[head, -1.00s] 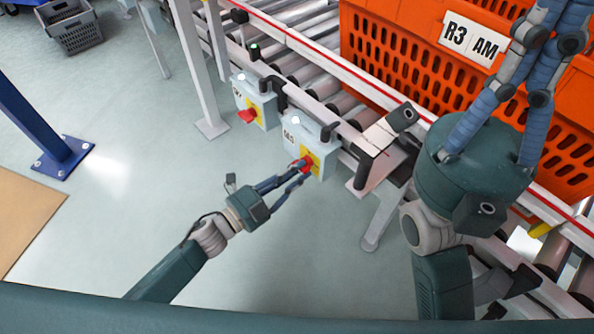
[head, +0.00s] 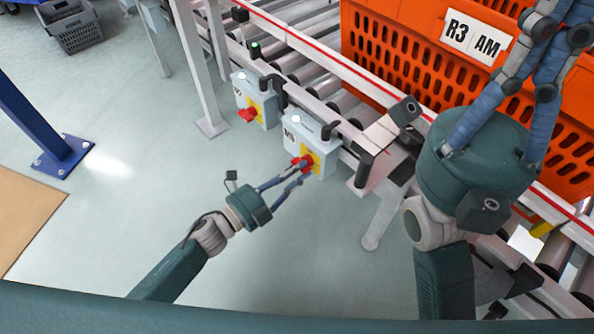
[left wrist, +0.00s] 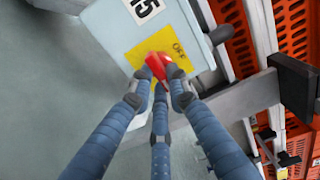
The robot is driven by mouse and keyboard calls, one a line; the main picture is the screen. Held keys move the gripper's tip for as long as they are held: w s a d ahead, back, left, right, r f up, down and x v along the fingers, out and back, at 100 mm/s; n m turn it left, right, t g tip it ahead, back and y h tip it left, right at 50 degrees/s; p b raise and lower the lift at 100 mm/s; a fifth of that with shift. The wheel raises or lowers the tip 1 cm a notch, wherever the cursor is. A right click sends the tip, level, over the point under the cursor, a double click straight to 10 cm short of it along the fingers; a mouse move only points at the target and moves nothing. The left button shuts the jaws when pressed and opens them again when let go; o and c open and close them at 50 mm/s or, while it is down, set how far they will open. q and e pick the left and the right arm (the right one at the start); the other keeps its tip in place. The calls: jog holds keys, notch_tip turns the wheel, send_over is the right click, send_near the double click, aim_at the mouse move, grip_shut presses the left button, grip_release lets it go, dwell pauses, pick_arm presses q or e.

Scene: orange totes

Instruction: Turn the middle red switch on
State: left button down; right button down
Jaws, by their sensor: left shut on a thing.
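Two pale grey switch boxes hang along the conveyor's side. The nearer box (head: 318,134) has a yellow plate and a red switch (head: 303,163). My left gripper (head: 298,172) has its fingers closed around that red switch. In the left wrist view the red switch (left wrist: 160,66) sits between the blue fingers, with "OFF" printed on the plate beside it; the fingers hide part of it. The other box (head: 262,98) has its own red switch (head: 248,114), untouched. My right gripper (head: 515,105) is raised at the right; its fingertips are cut off by the frame.
An orange tote (head: 405,60) labelled R3 AM stands on the roller conveyor (head: 300,70). A conveyor leg (head: 383,217) is right of the nearer box. A blue post (head: 40,130) and a grey crate (head: 75,30) are at the left. The floor around the left arm is clear.

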pick_arm(q)
jog(key=c, duration=1.7)
grip_release()
jog(key=shift+s+f, duration=0.1)
jog(key=shift+o, duration=0.2)
jog(key=shift+a, duration=0.1)
jog(key=v, duration=1.2)
